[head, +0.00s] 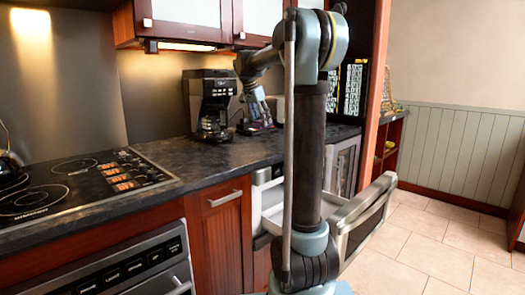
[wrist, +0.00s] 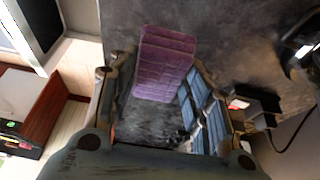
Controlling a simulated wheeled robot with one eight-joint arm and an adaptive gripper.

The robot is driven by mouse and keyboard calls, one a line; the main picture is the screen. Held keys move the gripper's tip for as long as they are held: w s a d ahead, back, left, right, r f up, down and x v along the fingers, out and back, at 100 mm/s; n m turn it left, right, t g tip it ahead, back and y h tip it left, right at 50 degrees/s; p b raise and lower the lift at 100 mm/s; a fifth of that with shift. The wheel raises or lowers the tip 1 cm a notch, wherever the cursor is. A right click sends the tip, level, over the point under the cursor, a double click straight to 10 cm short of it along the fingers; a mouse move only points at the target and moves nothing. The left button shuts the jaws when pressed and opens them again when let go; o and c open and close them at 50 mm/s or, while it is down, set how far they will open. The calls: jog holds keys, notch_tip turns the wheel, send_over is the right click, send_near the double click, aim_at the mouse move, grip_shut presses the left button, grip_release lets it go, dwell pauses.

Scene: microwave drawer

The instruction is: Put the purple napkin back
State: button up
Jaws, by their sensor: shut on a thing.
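The purple napkin (wrist: 163,65) looks like a thick folded block in the wrist view, between the fingertips of my gripper (wrist: 165,90). My gripper is shut on it, with dark counter behind it. In the head view my gripper (head: 262,118) points down over the counter, just right of the coffee maker. The napkin is too small to make out clearly there. I cannot tell whether it touches the counter.
The coffee maker (head: 210,103) stands close to the left of my gripper. The microwave drawer (head: 362,215) is pulled out below the counter (head: 160,150), partly hidden by my arm. A stove (head: 75,185) is at left. Tiled floor (head: 440,250) at right is clear.

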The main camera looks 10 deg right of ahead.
jog(key=shift+w+d, duration=0.1)
jog(key=shift+d, duration=0.05)
jog(key=shift+f, duration=5)
jog(key=o, duration=1)
